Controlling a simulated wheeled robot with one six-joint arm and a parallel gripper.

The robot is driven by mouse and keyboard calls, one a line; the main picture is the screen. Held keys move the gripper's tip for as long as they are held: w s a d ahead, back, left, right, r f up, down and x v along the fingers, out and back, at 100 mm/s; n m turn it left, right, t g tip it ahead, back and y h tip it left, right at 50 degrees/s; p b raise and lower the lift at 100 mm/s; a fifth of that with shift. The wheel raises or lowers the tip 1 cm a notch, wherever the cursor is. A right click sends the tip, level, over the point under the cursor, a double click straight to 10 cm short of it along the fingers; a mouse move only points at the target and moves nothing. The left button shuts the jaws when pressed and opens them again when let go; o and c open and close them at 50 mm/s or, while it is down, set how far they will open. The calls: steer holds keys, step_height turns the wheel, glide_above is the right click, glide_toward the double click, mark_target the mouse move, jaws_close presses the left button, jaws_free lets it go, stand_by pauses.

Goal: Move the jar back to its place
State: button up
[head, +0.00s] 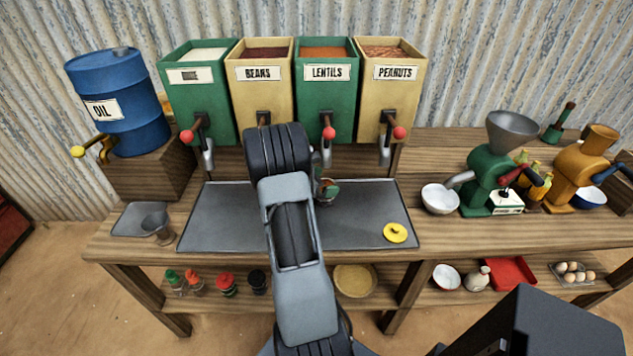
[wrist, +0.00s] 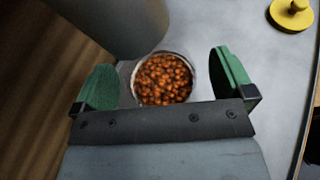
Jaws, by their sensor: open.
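The jar (wrist: 164,80) is round and open at the top, filled with orange-brown lentils. In the wrist view it stands upright on the grey metal tray, between the two green fingers of my gripper (wrist: 163,76). The fingers are open, with a gap on each side of the jar. In the head view my gripper (head: 328,190) is under the lentils dispenser (head: 325,90), and my arm and fingers hide most of the jar. The dispenser's grey spout (wrist: 118,25) hangs close beside the jar in the wrist view.
A yellow lid with a knob (head: 396,233) lies on the tray (head: 215,215) to the right. Other dispensers stand along the back. A funnel (head: 157,226) is at the left. A white bowl (head: 440,198) and green grinder (head: 487,172) stand right. The tray's left part is clear.

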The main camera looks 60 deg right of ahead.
steer(key=shift+s+d+f, duration=0.1)
steer(key=shift+d+f, duration=0.05)
steer(key=shift+d, duration=0.1)
steer(key=c, duration=1.2)
